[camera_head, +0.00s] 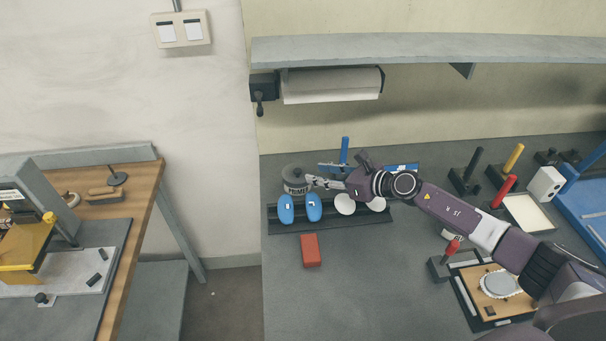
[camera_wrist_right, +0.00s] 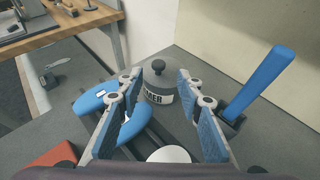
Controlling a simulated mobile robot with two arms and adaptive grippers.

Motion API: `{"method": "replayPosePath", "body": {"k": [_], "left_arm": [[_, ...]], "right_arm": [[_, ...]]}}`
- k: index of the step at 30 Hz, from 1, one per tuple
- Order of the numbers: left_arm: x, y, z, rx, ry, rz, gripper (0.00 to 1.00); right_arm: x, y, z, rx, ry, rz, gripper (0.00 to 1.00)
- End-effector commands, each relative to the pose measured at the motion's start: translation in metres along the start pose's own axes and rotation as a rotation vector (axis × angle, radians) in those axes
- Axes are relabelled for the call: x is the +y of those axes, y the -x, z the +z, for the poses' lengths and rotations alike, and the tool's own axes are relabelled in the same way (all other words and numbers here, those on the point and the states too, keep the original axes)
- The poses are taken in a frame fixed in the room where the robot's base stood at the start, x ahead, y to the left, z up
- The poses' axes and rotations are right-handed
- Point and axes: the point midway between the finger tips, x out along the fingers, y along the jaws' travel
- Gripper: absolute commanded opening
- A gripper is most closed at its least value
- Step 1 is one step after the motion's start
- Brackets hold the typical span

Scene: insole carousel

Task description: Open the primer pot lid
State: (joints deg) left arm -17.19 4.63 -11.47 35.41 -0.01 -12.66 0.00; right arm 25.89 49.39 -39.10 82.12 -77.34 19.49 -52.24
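The primer pot (camera_head: 296,181) is a small dark grey pot with a white label, standing on the grey bench behind a black rack. In the right wrist view the pot (camera_wrist_right: 158,92) stands straight ahead, and its grey lid with a round knob (camera_wrist_right: 158,66) sits on top. My right gripper (camera_head: 312,183) is beside the pot, to its right in the head view. In the right wrist view its two blue-padded fingers (camera_wrist_right: 158,110) are spread apart with nothing between the pads; the pot lies beyond them. My left gripper is not in view.
Blue insoles (camera_head: 286,210) and white round pieces (camera_head: 345,204) stand in the black rack (camera_head: 290,228) in front. A blue-handled tool (camera_head: 345,150) stands right of the pot. A red block (camera_head: 310,250) lies in front. A paper roll (camera_head: 331,85) hangs above.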

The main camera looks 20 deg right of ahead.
Motion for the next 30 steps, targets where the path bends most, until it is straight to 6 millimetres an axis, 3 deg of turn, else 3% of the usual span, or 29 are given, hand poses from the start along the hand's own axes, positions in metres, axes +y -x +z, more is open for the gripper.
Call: {"method": "replayPosePath", "body": {"k": [13, 26, 30], "left_arm": [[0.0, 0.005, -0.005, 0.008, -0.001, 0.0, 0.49], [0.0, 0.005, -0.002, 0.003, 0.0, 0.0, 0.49], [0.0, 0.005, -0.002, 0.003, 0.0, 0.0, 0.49]], "right_arm": [[0.002, -0.059, 0.001, 0.0, -0.002, 0.002, 0.34], [0.001, -0.068, 0.001, 0.001, 0.0, 0.002, 0.34], [0.001, -0.068, 0.001, 0.001, 0.0, 0.002, 0.18]]}}
